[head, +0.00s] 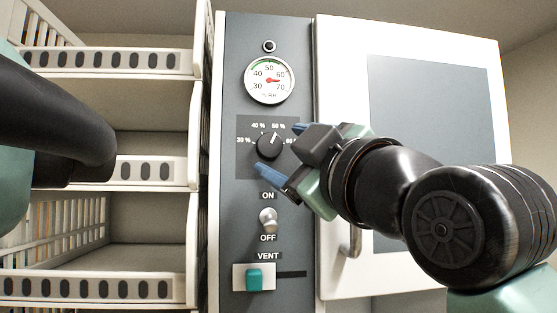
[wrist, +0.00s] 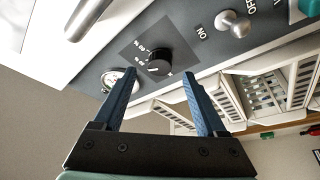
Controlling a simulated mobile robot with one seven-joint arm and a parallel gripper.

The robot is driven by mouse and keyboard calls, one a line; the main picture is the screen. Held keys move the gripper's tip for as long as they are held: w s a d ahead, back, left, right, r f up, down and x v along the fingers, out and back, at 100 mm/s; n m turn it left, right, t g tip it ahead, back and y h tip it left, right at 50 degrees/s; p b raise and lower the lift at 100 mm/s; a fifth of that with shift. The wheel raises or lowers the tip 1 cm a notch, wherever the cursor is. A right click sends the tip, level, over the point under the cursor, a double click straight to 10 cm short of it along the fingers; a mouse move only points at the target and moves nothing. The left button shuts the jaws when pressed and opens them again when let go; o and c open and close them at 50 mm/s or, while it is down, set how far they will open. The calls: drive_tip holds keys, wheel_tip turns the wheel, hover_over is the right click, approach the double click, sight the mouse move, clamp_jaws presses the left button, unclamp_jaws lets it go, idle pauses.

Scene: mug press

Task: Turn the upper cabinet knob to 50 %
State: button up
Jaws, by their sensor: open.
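The round black cabinet knob (head: 270,146) sits on a dark square dial plate marked 30 % to 60 %. Its white pointer line appears to lean up and slightly right, near the 50 % mark; the exact setting is too small to tell. In the wrist view the knob (wrist: 158,61) shows beyond and between the fingertips. My gripper (head: 284,150) is open and empty, its blue fingers coming from the right on either side of the knob in the picture. In the wrist view the gripper (wrist: 157,75) appears short of the knob, with no contact visible.
A round gauge (head: 269,80) is above the knob. A toggle switch (head: 268,220) and a teal vent slider (head: 254,278) are below. A white door (head: 335,100) with a handle (head: 351,240) is at right. White shelves (head: 150,90) stand at left.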

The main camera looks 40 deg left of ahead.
drive_tip(key=b+v, duration=0.3)
drive_tip(key=v, duration=0.6)
drive_tip(key=shift+d+b, duration=0.25)
drive_tip(key=shift+b, duration=0.05)
drive_tip(key=w+d+f+m+t+h, duration=0.2)
drive_tip(key=d+m+t+h, duration=0.1)
drive_tip(key=d+m+t, duration=0.3)
drive_tip(key=w+d+f+m+t+h, duration=0.2)
drive_tip(key=d+m+t+h, duration=0.1)
drive_tip(key=m+t, duration=0.35)
drive_tip(key=s+d+f+m+t+h, duration=0.3)
drive_tip(key=s+d+m+t+h, duration=0.2)
drive_tip(key=d+m+h, duration=0.4)
drive_tip(key=m+t+h, duration=0.1)
drive_tip(key=h, duration=0.3)
drive_tip(key=shift+s+f, duration=0.3)
drive_tip(key=shift+d+m, duration=0.15)
drive_tip(key=shift+m, duration=0.1)
